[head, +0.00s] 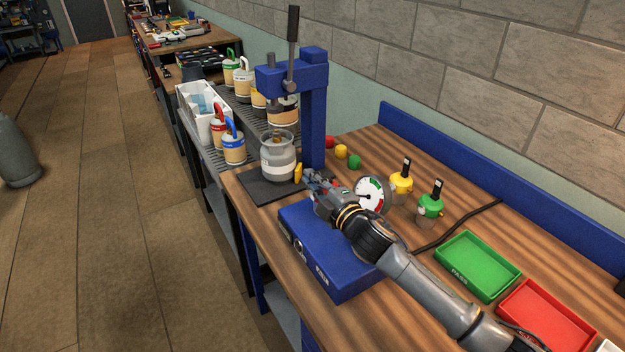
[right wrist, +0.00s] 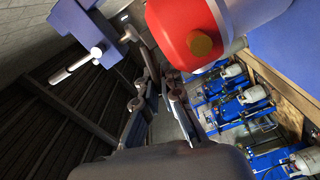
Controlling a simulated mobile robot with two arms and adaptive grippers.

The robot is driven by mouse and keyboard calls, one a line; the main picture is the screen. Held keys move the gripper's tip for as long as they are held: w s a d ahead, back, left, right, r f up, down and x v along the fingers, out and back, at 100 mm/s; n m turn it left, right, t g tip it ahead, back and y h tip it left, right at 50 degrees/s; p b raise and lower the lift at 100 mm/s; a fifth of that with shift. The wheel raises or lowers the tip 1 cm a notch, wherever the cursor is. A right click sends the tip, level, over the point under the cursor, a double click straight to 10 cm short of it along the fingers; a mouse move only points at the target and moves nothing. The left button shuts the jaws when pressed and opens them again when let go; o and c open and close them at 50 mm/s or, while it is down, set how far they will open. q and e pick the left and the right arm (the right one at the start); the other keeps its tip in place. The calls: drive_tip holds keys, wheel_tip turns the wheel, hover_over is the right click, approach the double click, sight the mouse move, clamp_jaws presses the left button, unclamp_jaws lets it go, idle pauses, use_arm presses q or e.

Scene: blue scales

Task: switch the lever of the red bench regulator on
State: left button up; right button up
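In the right wrist view a large red body with a brass cap (right wrist: 185,35) is close to the camera, at the top; it looks like the red bench regulator. Its lever cannot be made out there. In the head view I cannot pick out the red regulator; my right arm and gripper may hide it. My right gripper (head: 317,183) is over the far end of the blue scale (head: 318,250), beside the round gauge (head: 370,195). In the wrist view its fingers (right wrist: 158,98) stand apart, with nothing visible between them. My left gripper is not in view.
A blue press (head: 313,110) with a grey cylinder (head: 278,158) stands beyond the gripper. Yellow (head: 401,183) and green (head: 431,207) regulators with black levers stand behind my arm. Green (head: 478,267) and red (head: 545,318) trays lie at right.

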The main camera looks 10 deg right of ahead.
drive_tip(key=o, duration=0.4)
drive_tip(key=shift+f, duration=0.1)
